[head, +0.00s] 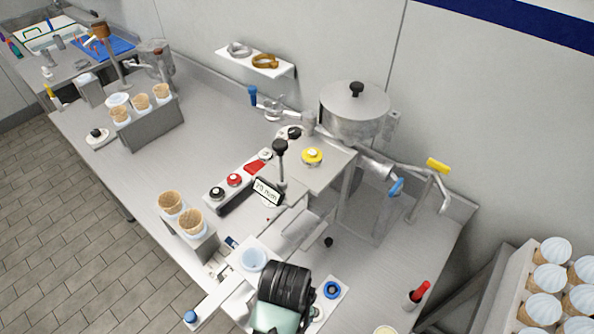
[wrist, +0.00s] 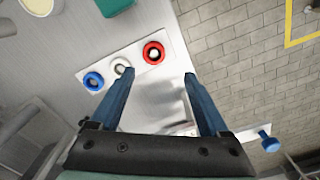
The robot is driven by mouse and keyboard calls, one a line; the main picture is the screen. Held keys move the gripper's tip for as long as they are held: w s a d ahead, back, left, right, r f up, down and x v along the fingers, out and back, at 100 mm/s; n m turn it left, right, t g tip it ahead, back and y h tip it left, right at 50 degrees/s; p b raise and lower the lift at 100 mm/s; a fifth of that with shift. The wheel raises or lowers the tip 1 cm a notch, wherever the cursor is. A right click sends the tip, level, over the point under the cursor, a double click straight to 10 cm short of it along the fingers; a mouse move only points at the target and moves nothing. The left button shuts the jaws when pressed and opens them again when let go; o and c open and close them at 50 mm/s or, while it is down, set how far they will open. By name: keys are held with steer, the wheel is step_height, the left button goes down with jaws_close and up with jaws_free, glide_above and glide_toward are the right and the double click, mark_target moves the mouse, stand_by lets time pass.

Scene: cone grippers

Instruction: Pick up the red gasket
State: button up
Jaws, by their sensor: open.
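The red gasket (wrist: 154,52) is a thick ring around a pale post on a white plate (wrist: 141,66) in the wrist view. A white ring (wrist: 122,68) and a blue ring (wrist: 93,82) sit beside it in a row. My gripper (wrist: 159,76) is open and empty, its two blue fingers spread. The red gasket lies just beyond the fingertips in the picture, between their lines. The left fingertip appears close to the white ring; I cannot tell the height gap. In the head view the blue ring (head: 332,290) shows, while my arm hides the red gasket.
A blue knob (wrist: 266,134) sticks out at the counter edge.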

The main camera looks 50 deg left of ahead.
steer(key=shift+w+f, duration=0.2)
steer(key=shift+f, duration=1)
steer(key=shift+w+d+f+p, duration=0.15)
steer(key=shift+d+f+p, duration=0.1)
steer(key=shift+f, duration=1.15)
steer(key=shift+w+d+f+p, duration=0.1)
steer(key=shift+f+p, duration=0.15)
steer(key=shift+f, duration=1.15)
jaws_close()
